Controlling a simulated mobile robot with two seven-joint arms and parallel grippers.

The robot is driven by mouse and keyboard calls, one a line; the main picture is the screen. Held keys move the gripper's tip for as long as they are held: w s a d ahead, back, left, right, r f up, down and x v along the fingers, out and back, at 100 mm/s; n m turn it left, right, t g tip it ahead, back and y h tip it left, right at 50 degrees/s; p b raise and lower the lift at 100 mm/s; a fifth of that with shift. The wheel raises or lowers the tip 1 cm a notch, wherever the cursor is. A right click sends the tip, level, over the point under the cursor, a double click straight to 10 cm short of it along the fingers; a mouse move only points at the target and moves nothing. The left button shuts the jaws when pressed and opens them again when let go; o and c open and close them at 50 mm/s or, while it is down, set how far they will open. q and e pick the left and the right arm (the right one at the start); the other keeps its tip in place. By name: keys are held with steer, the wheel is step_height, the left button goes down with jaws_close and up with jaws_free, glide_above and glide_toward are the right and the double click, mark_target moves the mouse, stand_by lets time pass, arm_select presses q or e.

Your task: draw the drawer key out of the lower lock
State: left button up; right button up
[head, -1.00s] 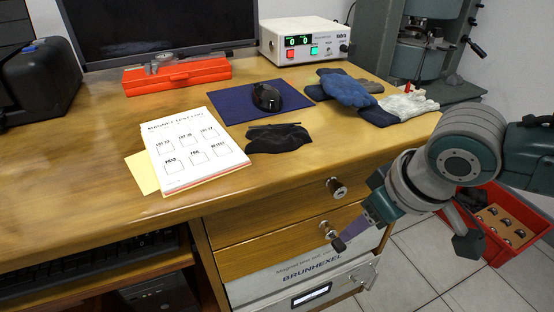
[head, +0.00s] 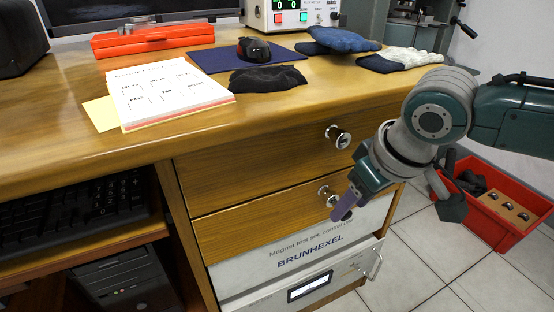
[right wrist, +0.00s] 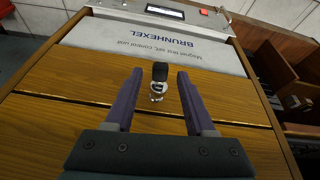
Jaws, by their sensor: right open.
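The lower lock (head: 327,194) is a chrome cylinder on the lower wooden drawer front (head: 240,225). In the right wrist view a key with a black head (right wrist: 160,71) stands out from this chrome lock (right wrist: 157,92). My right gripper (head: 342,206) is at the lower lock, its purple fingers partly covering it in the head view. In the right wrist view my right gripper (right wrist: 160,75) is open, one finger on each side of the key head, with a visible gap on both sides. My left gripper is not in view.
An upper lock (head: 338,137) sticks out of the upper drawer just above. The BRUNHEXEL unit (head: 300,265) with a metal handle (head: 375,260) is below. A red crate (head: 500,235) stands on the floor at right. The desk edge overhangs the drawers.

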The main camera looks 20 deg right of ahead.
steer(key=shift+b+x, duration=0.4)
steer(key=shift+x, duration=0.55)
steer(key=shift+r, duration=0.1)
steer(key=shift+c, duration=0.6)
jaws_close()
